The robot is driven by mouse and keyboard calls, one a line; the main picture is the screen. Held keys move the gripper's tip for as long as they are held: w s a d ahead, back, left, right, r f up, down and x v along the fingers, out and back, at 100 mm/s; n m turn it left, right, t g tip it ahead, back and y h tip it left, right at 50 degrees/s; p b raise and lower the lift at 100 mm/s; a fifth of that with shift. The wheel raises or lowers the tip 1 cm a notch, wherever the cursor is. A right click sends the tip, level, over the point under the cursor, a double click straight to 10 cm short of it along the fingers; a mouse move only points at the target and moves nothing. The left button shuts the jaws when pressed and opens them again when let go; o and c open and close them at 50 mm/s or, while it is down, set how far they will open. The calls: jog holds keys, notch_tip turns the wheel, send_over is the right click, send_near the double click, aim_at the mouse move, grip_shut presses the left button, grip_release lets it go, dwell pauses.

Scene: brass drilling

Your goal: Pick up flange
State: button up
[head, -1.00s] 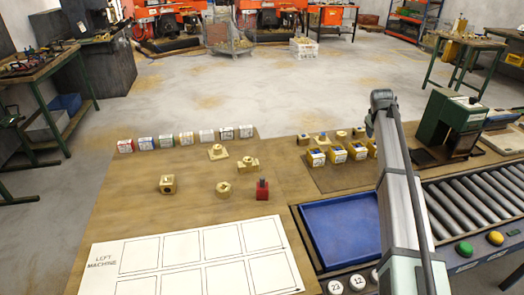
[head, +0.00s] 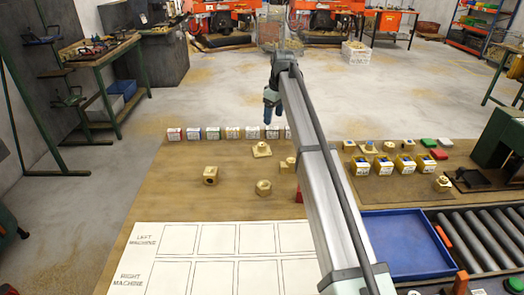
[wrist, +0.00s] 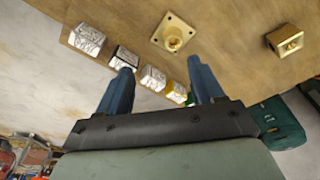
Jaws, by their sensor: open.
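The flange (head: 262,149), a brass square plate with a round boss, lies on the brown table just in front of the row of small boxes. It also shows at the top of the wrist view (wrist: 174,33). My gripper (head: 271,112), with blue fingers, hangs above and beyond the table's far edge, apart from the flange. In the wrist view the two fingers (wrist: 160,72) are spread with nothing between them, and the flange lies beyond their tips.
Small labelled boxes (head: 232,133) line the table's far edge. A brass block with a hole (head: 210,175), a brass hexagonal piece (head: 263,187) and another brass part (head: 288,163) stand nearby. A blue tray (head: 405,245) is at right. My arm hides part of the table.

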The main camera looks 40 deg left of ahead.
aim_at(262, 144)
jog(key=a+f, duration=0.1)
jog(key=f, duration=0.3)
jog(key=s+a+f, duration=0.1)
jog(key=f, duration=0.4)
jog(key=s+a+f, duration=0.1)
jog(key=f, duration=0.3)
jog(key=shift+s+a+f, duration=0.15)
jog(key=shift+s, duration=0.1)
jog(key=shift+c, duration=0.2)
grip_shut()
dwell(0.4)
